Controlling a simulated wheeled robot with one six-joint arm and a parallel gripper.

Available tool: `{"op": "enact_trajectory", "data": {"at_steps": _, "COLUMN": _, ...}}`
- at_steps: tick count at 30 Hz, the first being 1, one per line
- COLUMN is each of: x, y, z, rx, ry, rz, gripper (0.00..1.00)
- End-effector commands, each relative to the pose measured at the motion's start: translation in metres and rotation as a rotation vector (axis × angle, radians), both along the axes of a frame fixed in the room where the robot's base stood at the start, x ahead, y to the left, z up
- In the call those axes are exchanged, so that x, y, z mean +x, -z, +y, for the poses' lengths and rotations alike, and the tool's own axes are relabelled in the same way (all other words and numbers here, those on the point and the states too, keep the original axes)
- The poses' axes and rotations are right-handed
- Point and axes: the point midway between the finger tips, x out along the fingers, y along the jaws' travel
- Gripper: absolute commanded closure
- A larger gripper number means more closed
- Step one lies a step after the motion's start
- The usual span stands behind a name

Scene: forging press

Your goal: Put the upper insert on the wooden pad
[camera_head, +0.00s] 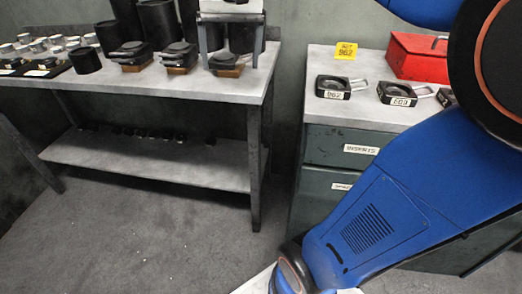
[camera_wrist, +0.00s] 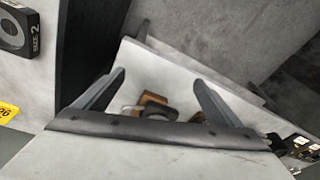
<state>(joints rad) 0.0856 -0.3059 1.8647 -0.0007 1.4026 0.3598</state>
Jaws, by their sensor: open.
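My gripper (camera_head: 232,66) is open in the head view, fingers pointing down over the right end of the grey workbench. In the wrist view its two grey fingers (camera_wrist: 160,78) stand wide apart. Between them are a brown wooden pad (camera_wrist: 155,98) and a dark insert with a handle-like part (camera_wrist: 130,110), partly hidden by the palm. In the head view, this rightmost dark insert (camera_head: 226,61) rests on its wooden pad (camera_head: 229,72). The fingers hold nothing. I cannot tell whether this insert is the upper one.
Two more dark blocks sit on wooden pads to the left (camera_head: 130,67) (camera_head: 178,70). Black cylinders (camera_head: 160,27) stand behind. The cabinet at right bears a 962 insert (camera_head: 333,94), an 860 insert (camera_head: 392,100), a yellow tag (camera_head: 346,51) and a red box (camera_head: 415,58).

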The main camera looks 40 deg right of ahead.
Motion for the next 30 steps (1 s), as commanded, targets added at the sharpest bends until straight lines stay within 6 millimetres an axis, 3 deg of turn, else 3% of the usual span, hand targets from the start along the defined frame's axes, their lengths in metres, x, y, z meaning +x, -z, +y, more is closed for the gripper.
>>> {"op": "enact_trajectory", "data": {"at_steps": 1, "x": -0.017, "y": 0.011, "z": 0.004, "rx": -0.006, "ry": -0.030, "rz": -0.016, "gripper": 0.11}}
{"op": "enact_trajectory", "data": {"at_steps": 6, "x": -0.063, "y": 0.054, "z": 0.015, "rx": -0.029, "ry": -0.138, "rz": -0.071, "gripper": 0.11}}
{"op": "enact_trajectory", "data": {"at_steps": 18, "x": -0.158, "y": 0.166, "z": 0.032, "rx": -0.094, "ry": -0.369, "rz": -0.193, "gripper": 0.11}}
{"op": "enact_trajectory", "data": {"at_steps": 24, "x": -0.179, "y": 0.197, "z": 0.035, "rx": -0.113, "ry": -0.425, "rz": -0.223, "gripper": 0.11}}
{"op": "enact_trajectory", "data": {"at_steps": 30, "x": -0.181, "y": 0.202, "z": 0.035, "rx": -0.117, "ry": -0.435, "rz": -0.228, "gripper": 0.11}}
